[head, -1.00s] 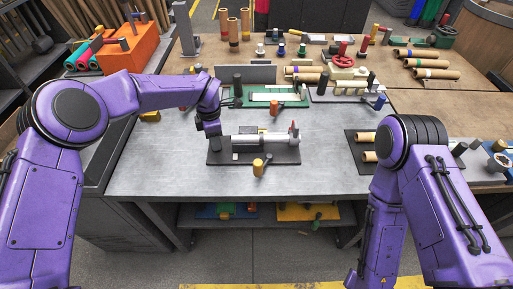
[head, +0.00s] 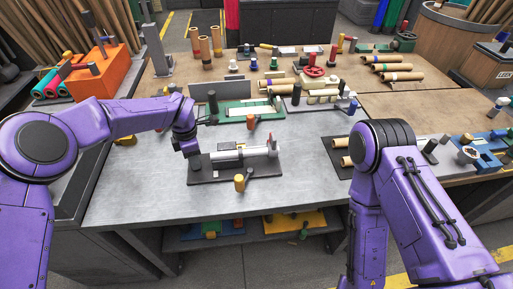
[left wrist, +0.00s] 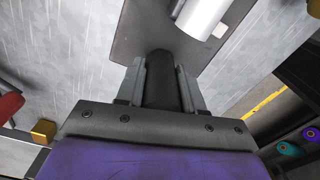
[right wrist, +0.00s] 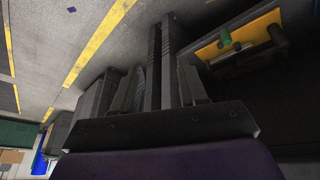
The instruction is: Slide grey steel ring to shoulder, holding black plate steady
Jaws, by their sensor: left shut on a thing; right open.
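The black plate (head: 215,178) lies on the grey metal bench top. A silver-white shaft (head: 258,152) lies along it, with a red-tipped upright at its right end. I cannot clearly tell the grey steel ring from the shaft in the head view. My left gripper (head: 192,152) is at the plate's left end; in the left wrist view (left wrist: 160,75) it is shut on a dark upright grip standing by the plate. The shaft's pale round end (left wrist: 203,17) is just beyond. My right gripper (right wrist: 160,55) is open and empty, low over the floor, outside the head view.
A yellow-topped knob (head: 239,182) stands at the plate's front edge. A green tray (head: 235,112) is behind it. A black mat with tan rolls (head: 342,161) lies to the right, behind my right arm. The bench left of the plate is clear. A lower shelf holds a yellow tray (head: 292,222).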

